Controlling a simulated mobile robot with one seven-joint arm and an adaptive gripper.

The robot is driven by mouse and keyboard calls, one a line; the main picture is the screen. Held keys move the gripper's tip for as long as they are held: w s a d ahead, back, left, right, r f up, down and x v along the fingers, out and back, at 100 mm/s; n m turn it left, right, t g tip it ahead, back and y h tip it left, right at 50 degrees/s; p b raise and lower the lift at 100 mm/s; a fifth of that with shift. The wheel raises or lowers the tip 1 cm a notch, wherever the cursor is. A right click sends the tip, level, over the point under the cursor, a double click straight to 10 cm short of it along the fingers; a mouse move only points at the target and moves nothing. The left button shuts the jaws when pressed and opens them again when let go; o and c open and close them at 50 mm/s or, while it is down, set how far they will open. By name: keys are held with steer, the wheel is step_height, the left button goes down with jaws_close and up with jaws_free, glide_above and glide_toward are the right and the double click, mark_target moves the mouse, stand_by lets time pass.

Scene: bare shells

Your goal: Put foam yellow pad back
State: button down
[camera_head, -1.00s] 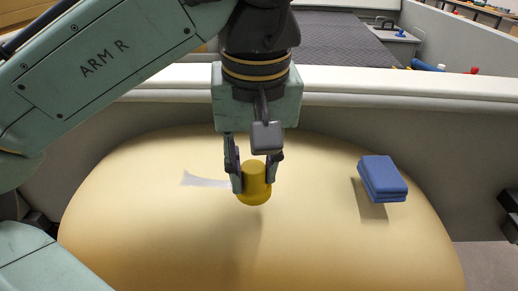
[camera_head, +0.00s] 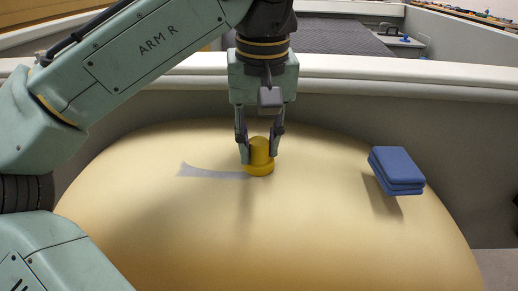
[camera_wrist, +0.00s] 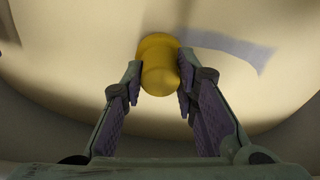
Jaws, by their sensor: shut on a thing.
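The yellow pad (camera_head: 260,152) is a short, rounded cylinder with a wider base. My gripper (camera_head: 260,150) points down and is shut on it, one finger on each side. The pad is upright at the top of the large cream shell (camera_head: 300,220), by the right end of a grey strip. In the wrist view the yellow pad (camera_wrist: 159,72) sits between the fingertips of my gripper (camera_wrist: 160,83). Its base appears close to the shell surface, but I cannot tell whether it touches.
Blue stacked pads (camera_head: 396,168) are at the right of the shell. A pale grey strip (camera_head: 208,171) lies on the shell, left of the yellow pad. A low grey wall with a light top edge (camera_head: 400,75) stands behind. The shell's front is clear.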

steer(key=shift+r, duration=0.1)
steer(key=c, duration=1.3)
jaws_free()
